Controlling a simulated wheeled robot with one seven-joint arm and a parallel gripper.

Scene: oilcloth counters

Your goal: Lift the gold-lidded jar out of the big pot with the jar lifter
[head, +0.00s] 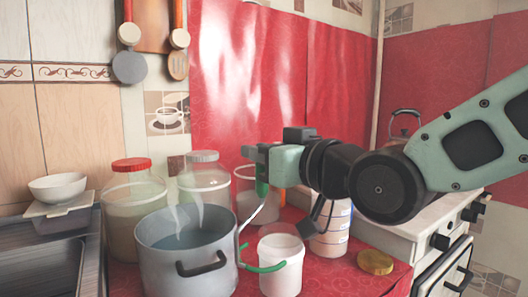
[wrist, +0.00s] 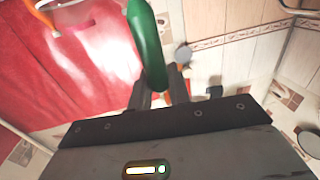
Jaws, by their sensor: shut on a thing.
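My gripper (head: 262,165) is shut on the green handle of the jar lifter (head: 262,188). The green handle also shows between the fingers in the wrist view (wrist: 150,45). The lifter's wire part slants down to curved green ends beside the big pot's right side, overlapping a white tub in the picture. The big grey pot (head: 205,262) stands on the red counter with bluish water inside and steam above. I cannot see a gold-lidded jar in the pot; its inside is mostly hidden by the near wall.
A white tub (head: 281,272) stands right of the pot. A gold disc (head: 375,262) lies on the counter further right. A red-lidded jar (head: 134,200) and a grey-lidded jar (head: 204,185) stand behind the pot. A stove with a kettle (head: 404,124) is at right.

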